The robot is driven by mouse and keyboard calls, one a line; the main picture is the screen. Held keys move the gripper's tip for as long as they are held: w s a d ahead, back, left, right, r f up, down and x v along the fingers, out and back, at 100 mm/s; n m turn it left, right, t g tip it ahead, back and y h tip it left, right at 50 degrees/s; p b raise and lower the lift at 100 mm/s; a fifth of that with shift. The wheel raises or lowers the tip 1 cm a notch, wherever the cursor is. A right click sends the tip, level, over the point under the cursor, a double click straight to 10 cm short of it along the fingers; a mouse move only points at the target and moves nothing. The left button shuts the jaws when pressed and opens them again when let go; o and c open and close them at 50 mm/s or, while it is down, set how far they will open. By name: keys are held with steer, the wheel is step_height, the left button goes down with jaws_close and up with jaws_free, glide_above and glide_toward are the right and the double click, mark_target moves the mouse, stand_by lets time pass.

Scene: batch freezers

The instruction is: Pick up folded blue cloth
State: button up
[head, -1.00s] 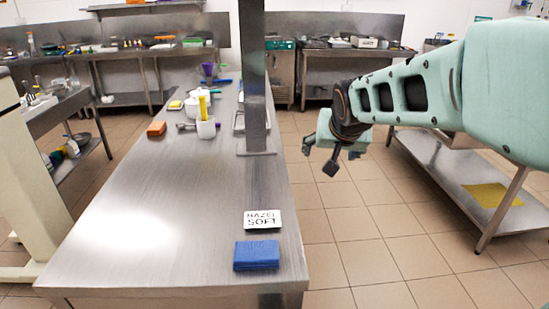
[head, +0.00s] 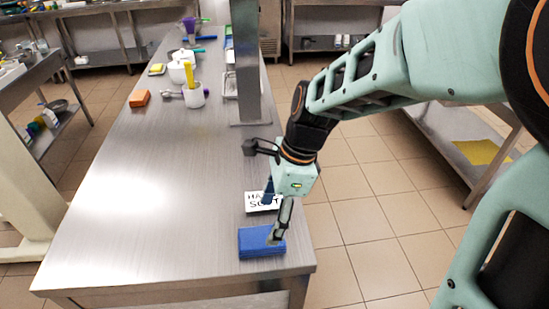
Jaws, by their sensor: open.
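The folded blue cloth (head: 258,243) lies flat near the front right corner of the steel table (head: 130,215) in the head view. My gripper (head: 272,215) is open and points down over the cloth. One finger reaches down in front of the cloth's right part; I cannot tell whether it touches. The other finger shows farther back, in front of the white sign (head: 257,199), and hides part of its lettering.
A steel post (head: 247,65) rises from the table behind my gripper. The table left of the cloth is clear.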

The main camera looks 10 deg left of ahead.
mark_target(262, 236)
steer(key=shift+s+x, duration=0.2)
steer(key=shift+x, duration=1.4)
steer(key=shift+s+x, duration=0.2)
steer(key=shift+x, duration=1.35)
steer(key=shift+c, duration=0.5)
steer(key=c, duration=1.2)
steer(key=shift+o, duration=0.2)
steer(key=shift+r, duration=0.15)
